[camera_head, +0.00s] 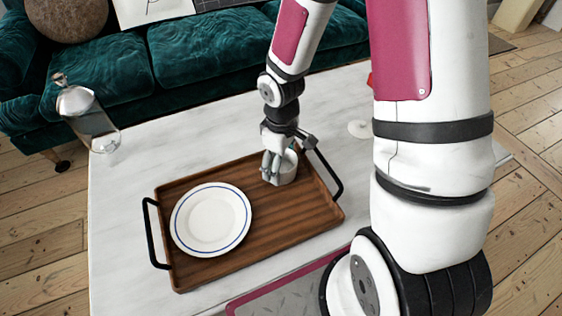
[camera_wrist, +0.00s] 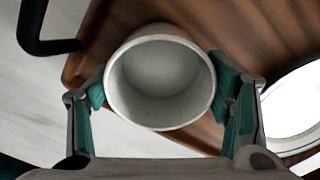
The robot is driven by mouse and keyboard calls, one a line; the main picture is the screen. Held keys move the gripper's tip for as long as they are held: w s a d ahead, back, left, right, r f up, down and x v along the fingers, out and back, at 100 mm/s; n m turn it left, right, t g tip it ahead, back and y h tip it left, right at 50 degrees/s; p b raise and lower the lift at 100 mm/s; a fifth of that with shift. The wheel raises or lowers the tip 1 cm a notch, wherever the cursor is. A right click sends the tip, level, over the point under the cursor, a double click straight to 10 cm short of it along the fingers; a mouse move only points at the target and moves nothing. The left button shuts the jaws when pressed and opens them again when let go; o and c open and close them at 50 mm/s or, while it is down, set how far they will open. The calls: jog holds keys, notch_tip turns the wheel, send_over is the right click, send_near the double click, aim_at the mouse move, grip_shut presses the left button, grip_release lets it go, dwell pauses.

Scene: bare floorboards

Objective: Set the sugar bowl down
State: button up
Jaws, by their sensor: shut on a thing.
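The sugar bowl (camera_wrist: 160,80) is a white, round, open bowl, empty inside in the wrist view. My gripper (camera_wrist: 165,95) is shut on it, with one teal-padded finger on each side. In the head view the bowl (camera_head: 286,172) is at the back right part of the brown wooden tray (camera_head: 290,217), with my gripper (camera_head: 279,164) over it and hiding part of it. The bowl looks upright. I cannot tell whether its base touches the tray.
A white plate with a blue ring (camera_head: 211,220) lies on the tray's left half. The tray has black handles (camera_head: 154,234) at both ends and rests on a white marble table (camera_head: 125,180). A glass bottle (camera_head: 88,115) stands at the back left. A green sofa (camera_head: 215,45) is behind.

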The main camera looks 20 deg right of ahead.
jog(key=o, duration=1.2)
jog(key=shift+o, duration=0.2)
jog(key=shift+r, duration=0.1)
notch_tip(320, 180, up, 12)
jog(key=p, duration=0.6)
jog(key=shift+r, duration=0.15)
jog(key=s+r+m+h, duration=0.1)
jog(key=s+r+m, duration=0.4)
jog(key=s+r, duration=1.25)
jog(key=s+a+r+m+y, duration=0.1)
jog(key=s+r+m, duration=0.1)
jog(key=s, duration=0.6)
jog(key=shift+s+r, duration=0.3)
jog(key=shift+r, duration=0.35)
